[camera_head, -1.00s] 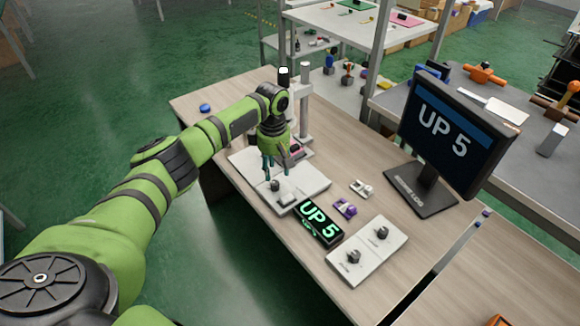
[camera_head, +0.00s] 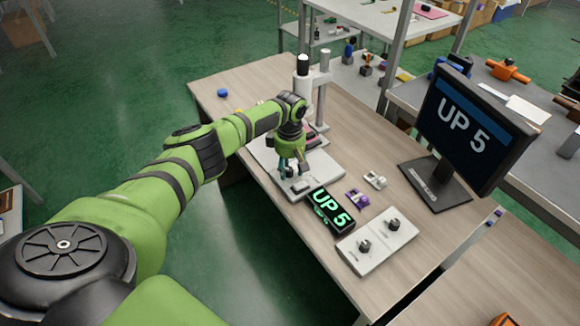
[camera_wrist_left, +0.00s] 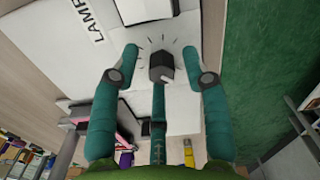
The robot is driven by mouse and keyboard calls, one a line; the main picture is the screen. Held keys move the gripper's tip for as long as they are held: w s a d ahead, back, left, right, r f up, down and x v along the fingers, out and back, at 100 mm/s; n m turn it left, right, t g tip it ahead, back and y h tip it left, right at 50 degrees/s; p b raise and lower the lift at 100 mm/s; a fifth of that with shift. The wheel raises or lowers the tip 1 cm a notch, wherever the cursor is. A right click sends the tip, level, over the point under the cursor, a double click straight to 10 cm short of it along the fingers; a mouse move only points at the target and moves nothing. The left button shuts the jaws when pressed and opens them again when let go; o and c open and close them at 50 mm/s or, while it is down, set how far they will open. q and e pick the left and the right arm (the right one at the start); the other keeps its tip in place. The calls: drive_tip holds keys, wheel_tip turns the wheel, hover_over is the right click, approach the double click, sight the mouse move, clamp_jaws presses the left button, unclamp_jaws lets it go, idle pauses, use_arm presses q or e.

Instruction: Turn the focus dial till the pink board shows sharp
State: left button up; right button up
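A dark dial (camera_wrist_left: 161,67) with tick marks around it sits on the pale base plate (camera_head: 326,173) of a microscope-like stand. My left gripper (camera_head: 291,174) is low over that plate. In the left wrist view its teal fingers (camera_wrist_left: 158,70) stand open on both sides of the dial, with gaps visible between fingers and dial. The dial's own label is not readable; "LAMP" is printed nearby. The pink board (camera_head: 313,141) lies behind the gripper, partly hidden, and shows as a pink edge in the wrist view (camera_wrist_left: 103,116). My right gripper is not in view.
The monitor (camera_head: 462,125) and small display (camera_head: 331,208) both read "UP 5". A pale panel with two dark knobs (camera_head: 379,242) lies in front of them. A purple part (camera_head: 357,197) and white part (camera_head: 375,180) lie between. A blue cap (camera_head: 222,93) lies at far left.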

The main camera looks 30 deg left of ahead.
use_arm(q)
drive_tip(key=c, duration=0.7)
clamp_jaws()
drive_tip(key=shift+d, duration=0.1)
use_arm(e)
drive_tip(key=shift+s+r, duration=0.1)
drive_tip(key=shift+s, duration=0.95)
use_arm(q)
drive_tip(key=shift+s+d+f+m+p, duration=0.1)
drive_tip(key=shift+m+p, duration=0.2)
drive_tip(key=shift+p, duration=0.05)
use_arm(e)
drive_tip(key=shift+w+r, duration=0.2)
